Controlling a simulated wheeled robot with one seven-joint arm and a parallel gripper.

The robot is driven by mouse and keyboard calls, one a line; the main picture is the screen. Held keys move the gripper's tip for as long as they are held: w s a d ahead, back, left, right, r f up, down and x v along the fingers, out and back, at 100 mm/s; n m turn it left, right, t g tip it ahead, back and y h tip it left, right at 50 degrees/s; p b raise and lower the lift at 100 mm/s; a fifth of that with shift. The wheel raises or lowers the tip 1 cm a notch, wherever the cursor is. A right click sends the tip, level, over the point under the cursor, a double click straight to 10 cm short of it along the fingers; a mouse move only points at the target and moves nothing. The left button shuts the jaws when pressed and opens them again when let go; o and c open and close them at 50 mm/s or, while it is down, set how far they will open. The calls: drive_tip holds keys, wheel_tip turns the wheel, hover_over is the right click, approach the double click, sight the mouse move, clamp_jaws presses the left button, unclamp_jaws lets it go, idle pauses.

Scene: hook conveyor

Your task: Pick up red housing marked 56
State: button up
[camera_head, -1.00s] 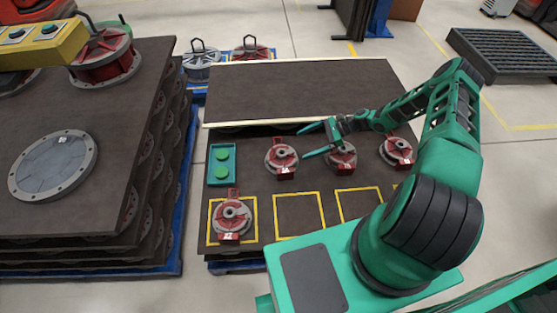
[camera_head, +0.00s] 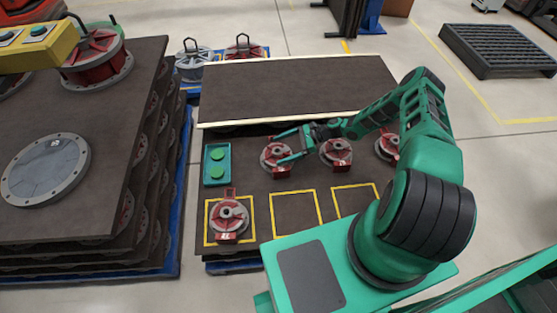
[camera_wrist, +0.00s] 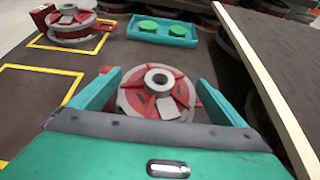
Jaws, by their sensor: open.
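A red and grey round housing (camera_head: 269,155) sits on the dark board, left of two similar housings in its row. In the wrist view this housing (camera_wrist: 157,92) lies between the fingers, with its grey hub facing up. My gripper (camera_head: 281,148) is open, its fingers reaching left on either side of the housing. In the wrist view the open fingers (camera_wrist: 154,82) flank it, with a small gap visible at each side. I cannot read 56 on any label; the pale tag on this housing is too small and blurred.
Another housing (camera_head: 228,215) stands in a yellow square at the front left, near a teal tray (camera_head: 217,164) with green discs. More housings stand to the right (camera_head: 336,152) (camera_head: 387,146). A raised dark panel (camera_head: 295,88) with pale edges lies behind. Two yellow squares (camera_head: 296,214) are empty.

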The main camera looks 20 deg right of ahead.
drive_tip(key=x, duration=0.2)
drive_tip(key=shift+w+a+f, duration=0.1)
drive_tip(key=shift+a+f, duration=0.1)
drive_tip(key=shift+a, duration=0.1)
drive_tip(key=shift+d, duration=0.1)
drive_tip(key=c, duration=1.8)
drive_tip(key=shift+r, duration=0.1)
drive_tip(key=shift+c, duration=0.3)
